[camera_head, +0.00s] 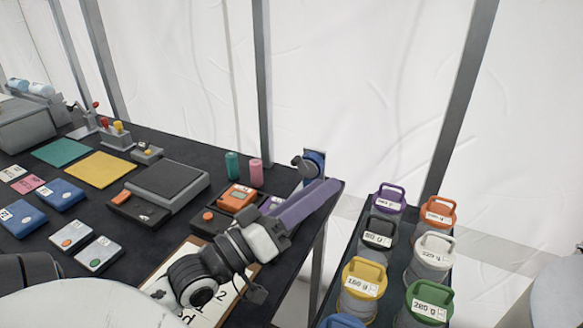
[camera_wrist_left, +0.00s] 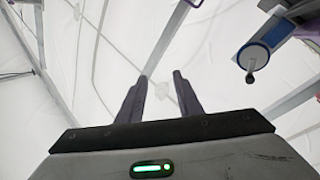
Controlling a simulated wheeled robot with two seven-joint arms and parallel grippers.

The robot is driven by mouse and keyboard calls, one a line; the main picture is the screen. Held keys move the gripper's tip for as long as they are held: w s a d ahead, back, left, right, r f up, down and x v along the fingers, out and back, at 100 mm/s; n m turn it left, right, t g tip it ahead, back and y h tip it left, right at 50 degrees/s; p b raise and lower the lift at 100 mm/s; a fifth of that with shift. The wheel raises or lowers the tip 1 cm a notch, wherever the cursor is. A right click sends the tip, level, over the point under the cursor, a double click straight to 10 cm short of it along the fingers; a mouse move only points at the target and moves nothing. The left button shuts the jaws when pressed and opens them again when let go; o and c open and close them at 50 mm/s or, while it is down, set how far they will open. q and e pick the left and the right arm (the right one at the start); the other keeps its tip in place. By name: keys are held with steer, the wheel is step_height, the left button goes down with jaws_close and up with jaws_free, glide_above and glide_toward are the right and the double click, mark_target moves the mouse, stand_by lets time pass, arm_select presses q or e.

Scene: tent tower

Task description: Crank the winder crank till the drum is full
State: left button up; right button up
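The winder (camera_head: 315,160), with a blue drum, stands at the far right corner of the dark table. Its grey crank (camera_head: 301,165) sticks out on the left side. My left gripper (camera_head: 333,187) has purple fingers and reaches over the table's right edge, just in front of and below the winder. In the left wrist view the fingers (camera_wrist_left: 160,76) are apart with nothing between them. There the winder (camera_wrist_left: 243,57) shows at the upper right, with its crank knob (camera_wrist_left: 250,78) hanging down, clear of the fingers. How full the drum is cannot be told. My right gripper is not seen.
An orange device (camera_head: 237,197) and teal and pink cylinders (camera_head: 256,172) stand left of the winder. A black scale (camera_head: 168,183) and several small boxes fill the table. A shelf at right holds several labelled, coloured weights (camera_head: 363,283). Tent poles stand behind.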

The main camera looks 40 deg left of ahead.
arm_select(q)
steer(key=a+f+g+y, duration=0.1)
steer(key=a+f+y, duration=0.3)
steer(key=a+y, duration=0.15)
steer(key=g+y, duration=0.2)
steer(key=y, duration=0.2)
glide_toward(293, 163)
steer(key=x, duration=0.9)
steer(key=shift+p, duration=0.3)
jaws_close()
